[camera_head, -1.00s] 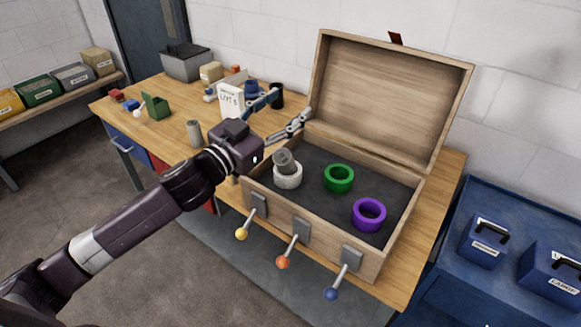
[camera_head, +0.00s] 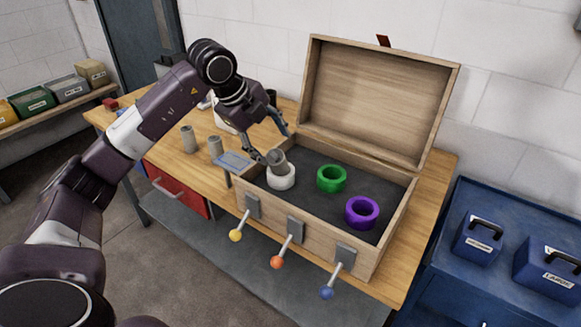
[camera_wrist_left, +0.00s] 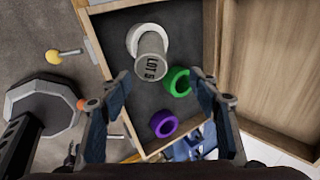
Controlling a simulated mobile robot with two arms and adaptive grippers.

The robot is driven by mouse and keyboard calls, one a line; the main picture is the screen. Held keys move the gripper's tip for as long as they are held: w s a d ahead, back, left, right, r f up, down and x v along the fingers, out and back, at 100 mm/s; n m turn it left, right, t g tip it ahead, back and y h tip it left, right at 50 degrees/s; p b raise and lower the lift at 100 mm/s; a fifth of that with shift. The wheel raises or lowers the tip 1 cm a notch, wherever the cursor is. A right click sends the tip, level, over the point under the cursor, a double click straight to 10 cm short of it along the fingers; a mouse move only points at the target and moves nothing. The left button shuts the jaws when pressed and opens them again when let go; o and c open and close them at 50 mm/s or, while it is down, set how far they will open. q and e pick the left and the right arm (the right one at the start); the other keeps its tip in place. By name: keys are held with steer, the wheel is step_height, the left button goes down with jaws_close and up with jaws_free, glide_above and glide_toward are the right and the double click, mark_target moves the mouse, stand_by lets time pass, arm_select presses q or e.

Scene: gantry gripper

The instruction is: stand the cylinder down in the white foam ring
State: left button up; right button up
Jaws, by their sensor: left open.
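A grey cylinder (camera_head: 277,158) leans at a tilt in the white foam ring (camera_head: 282,181), inside the open wooden case. In the left wrist view, the cylinder (camera_wrist_left: 151,60) bears dark lettering and its lower end overlaps the white ring (camera_wrist_left: 133,36); how deep it sits is hidden. My left gripper (camera_head: 270,142) is open above and behind the cylinder. In the left wrist view, the open fingers (camera_wrist_left: 160,88) are spread wide, and the cylinder shows beyond the gap, apart from both. My right gripper is not in view.
A green ring (camera_head: 332,178) and a purple ring (camera_head: 362,212) sit in the same case (camera_head: 318,240). Its raised lid (camera_head: 378,100) stands behind. Knobbed levers jut from its front. Two grey cylinders (camera_head: 188,139) (camera_head: 215,147) stand on the table to the left.

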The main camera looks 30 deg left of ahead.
mark_target(272, 154)
arm_select(q)
steer(key=shift+a+y, duration=0.3)
steer(key=shift+a, duration=0.35)
steer(key=shift+f+n, duration=0.3)
steer(key=p+x, duration=0.1)
steer(key=x, duration=0.1)
steer(key=p+x, duration=0.1)
steer(key=x, duration=0.1)
steer(key=p+x, duration=0.1)
steer(key=x, duration=0.1)
steer(key=shift+s+f, duration=0.3)
steer(key=shift+f, duration=0.05)
steer(key=shift+w+f, duration=0.2)
steer(key=shift+f, duration=0.2)
steer(key=shift+c, duration=0.4)
steer(key=shift+r, duration=0.1)
jaws_close()
